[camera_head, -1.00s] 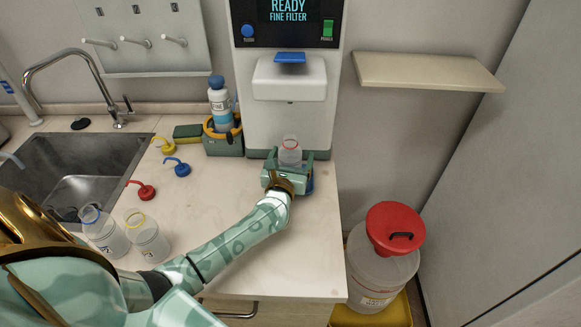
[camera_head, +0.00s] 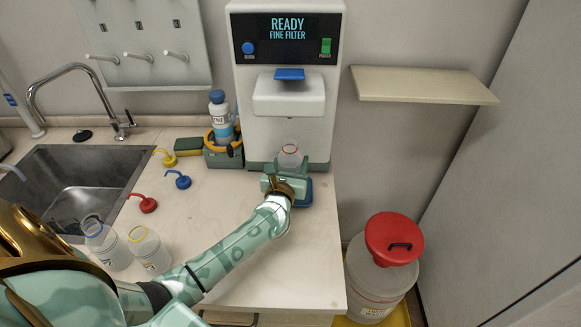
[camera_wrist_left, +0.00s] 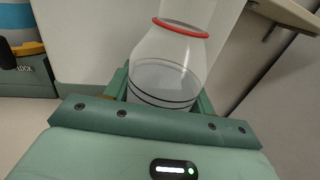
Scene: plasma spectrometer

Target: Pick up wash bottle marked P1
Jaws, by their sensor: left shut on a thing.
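My left gripper (camera_head: 287,174) is shut on a clear bottle with a red neck ring (camera_head: 289,157), in front of the white dispenser. The left wrist view shows this bottle (camera_wrist_left: 168,70) upright or nearly so between the green fingers, open at the neck, with clear liquid and dark lines low down. No label on it can be read, so I cannot tell its mark. Two more clear bottles stand at the counter's left: one with a blue ring (camera_head: 107,246) and one with a yellow ring (camera_head: 150,252). Their marks are unreadable. My right gripper is not in view.
The dispenser (camera_head: 248,120) reads READY FINE FILTER. A blue pad (camera_head: 304,192) lies below the held bottle. Red (camera_head: 146,204), blue (camera_head: 181,180) and yellow (camera_head: 166,158) spouted caps lie by the sink (camera_head: 70,165). A red-lidded bin (camera_head: 377,285) stands right. The counter's middle is clear.

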